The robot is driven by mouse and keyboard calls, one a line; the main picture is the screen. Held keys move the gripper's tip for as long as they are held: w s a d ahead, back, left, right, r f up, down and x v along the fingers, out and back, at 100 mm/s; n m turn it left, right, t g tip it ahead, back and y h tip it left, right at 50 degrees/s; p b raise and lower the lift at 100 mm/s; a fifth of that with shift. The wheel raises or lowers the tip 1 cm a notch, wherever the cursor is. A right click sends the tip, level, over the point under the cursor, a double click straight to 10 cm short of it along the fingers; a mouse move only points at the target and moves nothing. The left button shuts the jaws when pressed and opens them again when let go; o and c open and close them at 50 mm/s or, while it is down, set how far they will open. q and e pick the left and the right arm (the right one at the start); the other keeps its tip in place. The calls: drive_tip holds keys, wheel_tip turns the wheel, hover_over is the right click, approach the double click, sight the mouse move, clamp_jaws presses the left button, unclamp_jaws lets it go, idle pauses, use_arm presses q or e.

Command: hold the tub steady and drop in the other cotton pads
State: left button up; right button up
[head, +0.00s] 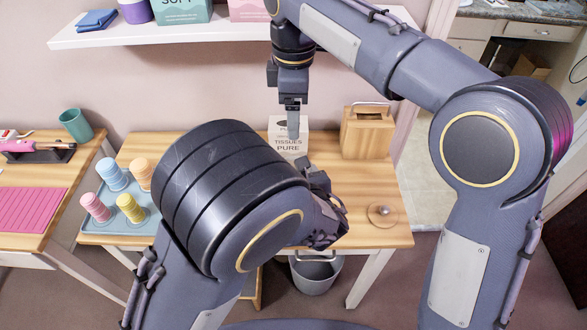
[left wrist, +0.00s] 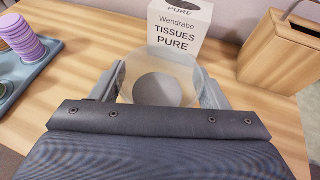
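The tub (left wrist: 161,84), clear with a grey inside bottom, stands upright on the table in front of the tissue box in the left wrist view. My left gripper (left wrist: 160,95) has a finger against each side of it. In the head view my left arm hides the tub, and only part of the left gripper (head: 322,205) shows. My right gripper (head: 292,120) points down above the table, in front of the tissue box. Its fingers are seen edge-on, so their opening and anything between them cannot be told.
A tissue box (head: 288,140) and a wooden box (head: 367,132) stand at the back of the table. A clear round lid (head: 382,215) lies at right. A blue tray (head: 97,226) holds several coloured ribbed cylinders at left. A grey bin (head: 316,275) stands below.

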use_arm(q)
drive_tip(key=o, duration=0.5)
